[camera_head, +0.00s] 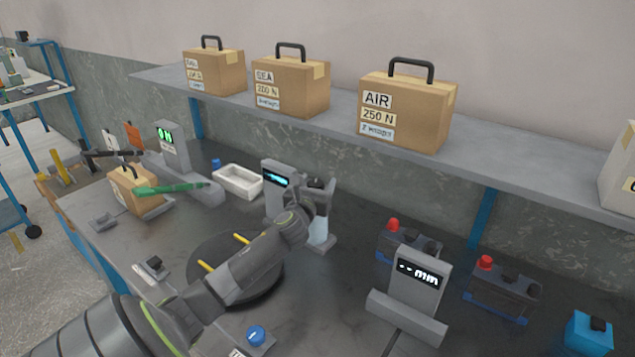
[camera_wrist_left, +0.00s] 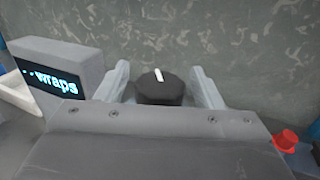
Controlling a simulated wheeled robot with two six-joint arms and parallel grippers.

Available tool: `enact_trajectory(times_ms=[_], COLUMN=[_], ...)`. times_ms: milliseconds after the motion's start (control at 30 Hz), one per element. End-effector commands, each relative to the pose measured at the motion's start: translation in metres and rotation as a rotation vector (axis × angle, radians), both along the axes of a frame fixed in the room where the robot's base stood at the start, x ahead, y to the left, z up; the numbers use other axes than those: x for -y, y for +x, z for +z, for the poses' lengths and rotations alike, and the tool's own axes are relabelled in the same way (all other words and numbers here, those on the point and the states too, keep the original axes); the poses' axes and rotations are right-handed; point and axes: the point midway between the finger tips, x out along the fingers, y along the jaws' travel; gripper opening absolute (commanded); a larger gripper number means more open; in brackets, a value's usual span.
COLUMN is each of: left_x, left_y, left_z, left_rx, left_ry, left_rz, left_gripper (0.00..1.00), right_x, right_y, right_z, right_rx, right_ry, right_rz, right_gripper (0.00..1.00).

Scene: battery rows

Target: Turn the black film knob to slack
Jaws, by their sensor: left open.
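The black film knob (camera_wrist_left: 160,90) shows in the left wrist view, with a white pointer line on its top that points nearly straight away from me, leaning slightly left. My left gripper (camera_wrist_left: 162,85) is open, with one pale finger on each side of the knob; I cannot tell whether either touches it. In the head view my left gripper (camera_head: 321,190) is at the grey film stand (camera_head: 277,190) with the lit display, and it partly hides the knob there. The display reads "wraps" in the wrist view. My right gripper is not in view.
A black turntable (camera_head: 262,287) with yellow strips lies under my left arm. A white tray (camera_head: 238,181) sits left of the stand. Batteries (camera_head: 503,293) and a grey "mm" gauge (camera_head: 420,290) stand to the right. A shelf (camera_head: 480,165) with cardboard boxes (camera_head: 408,110) runs behind.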

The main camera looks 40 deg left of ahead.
Motion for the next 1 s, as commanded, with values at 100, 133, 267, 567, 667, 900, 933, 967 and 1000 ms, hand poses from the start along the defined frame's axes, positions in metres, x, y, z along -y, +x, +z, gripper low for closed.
enact_trajectory(times_ms=[100,133,267,567,667,900,933,967,1000], left_x=[-0.0023,-0.0028,-0.0034,-0.0031,-0.0031,-0.003,-0.003,-0.003,-0.0029], left_y=[0.0054,0.0061,0.0072,0.0069,0.0069,0.0069,0.007,0.007,0.0071], left_z=[0.0001,-0.0001,-0.0003,-0.0001,-0.0001,-0.0001,-0.0001,-0.0001,-0.0001], left_rx=[0.0,0.0,-0.001,-0.001,-0.001,0.0,0.0,0.0,-0.001], left_ry=[-0.001,-0.001,0.0,0.0,0.0,-0.001,-0.001,-0.001,-0.003], left_rz=[0.0,0.0,0.0,0.0,0.0,0.003,0.006,0.009,0.016], left_gripper=[0.61,0.61,0.61,0.44,0.31,0.16,0.16,0.16,0.16], right_x=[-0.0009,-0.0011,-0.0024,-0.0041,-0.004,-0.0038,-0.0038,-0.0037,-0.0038], right_y=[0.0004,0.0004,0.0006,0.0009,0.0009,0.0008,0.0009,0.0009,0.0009], right_z=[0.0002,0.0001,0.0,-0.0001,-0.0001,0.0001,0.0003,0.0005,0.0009], right_rx=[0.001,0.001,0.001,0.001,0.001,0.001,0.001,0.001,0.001], right_ry=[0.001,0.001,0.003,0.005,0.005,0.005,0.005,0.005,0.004], right_rz=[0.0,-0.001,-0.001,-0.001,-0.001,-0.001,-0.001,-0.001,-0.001], right_gripper=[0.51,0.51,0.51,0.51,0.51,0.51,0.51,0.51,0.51])
